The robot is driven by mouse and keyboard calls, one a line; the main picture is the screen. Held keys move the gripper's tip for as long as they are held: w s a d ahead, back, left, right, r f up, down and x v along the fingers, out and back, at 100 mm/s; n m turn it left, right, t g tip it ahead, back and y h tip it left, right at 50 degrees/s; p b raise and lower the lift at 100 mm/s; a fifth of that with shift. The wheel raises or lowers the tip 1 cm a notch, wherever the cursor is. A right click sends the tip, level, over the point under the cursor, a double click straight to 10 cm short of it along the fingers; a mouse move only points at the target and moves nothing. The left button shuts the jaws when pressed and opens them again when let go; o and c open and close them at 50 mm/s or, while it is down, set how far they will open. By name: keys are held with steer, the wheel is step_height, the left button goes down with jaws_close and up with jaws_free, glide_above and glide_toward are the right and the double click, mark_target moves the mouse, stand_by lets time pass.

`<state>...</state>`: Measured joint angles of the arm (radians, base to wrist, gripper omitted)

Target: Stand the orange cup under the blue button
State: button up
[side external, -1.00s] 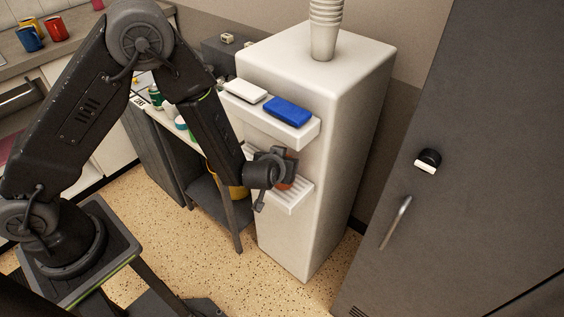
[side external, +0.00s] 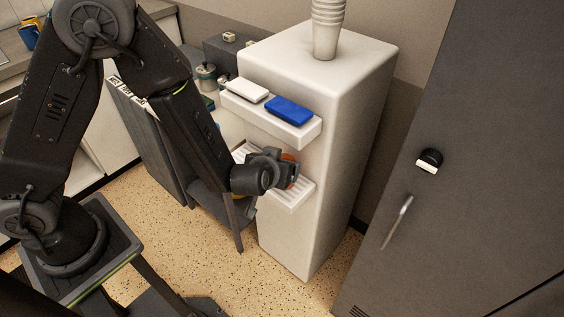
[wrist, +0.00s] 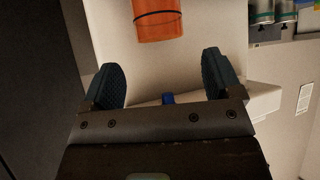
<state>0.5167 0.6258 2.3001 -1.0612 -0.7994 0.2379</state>
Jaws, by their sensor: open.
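The orange cup (side external: 291,159) is at the lower slatted shelf of the white dispenser (side external: 340,190), below the blue button (side external: 288,110). My gripper (side external: 281,170) is in front of the cup and hides most of it in the side view. In the wrist view, the cup (wrist: 158,22), with a dark band, shows at the top edge, partly cut off. My gripper (wrist: 165,78) is open, and the cup lies beyond its fingertips with a gap. A small bit of blue (wrist: 168,98) shows between the fingers. The cup's base contact is hidden.
A white button (side external: 247,90) sits beside the blue one on the upper ledge. A stack of cups (side external: 326,28) stands on top of the dispenser. A dark cabinet door (side external: 450,130) is at right. A small table and counter lie left behind my arm.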

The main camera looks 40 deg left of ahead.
steer(key=v, duration=0.6)
step_height(320, 180, up, 15)
steer(key=s+m+g+h, duration=0.1)
steer(key=s+m+h, duration=0.2)
steer(key=h, duration=0.4)
steer(key=s+a+r+m+g+y, duration=0.1)
steer(key=s+a+r+g+y, duration=0.2)
steer(key=s+a, duration=0.8)
steer(key=s+r, duration=0.1)
steer(key=s, duration=0.2)
steer(key=shift+r, duration=0.25)
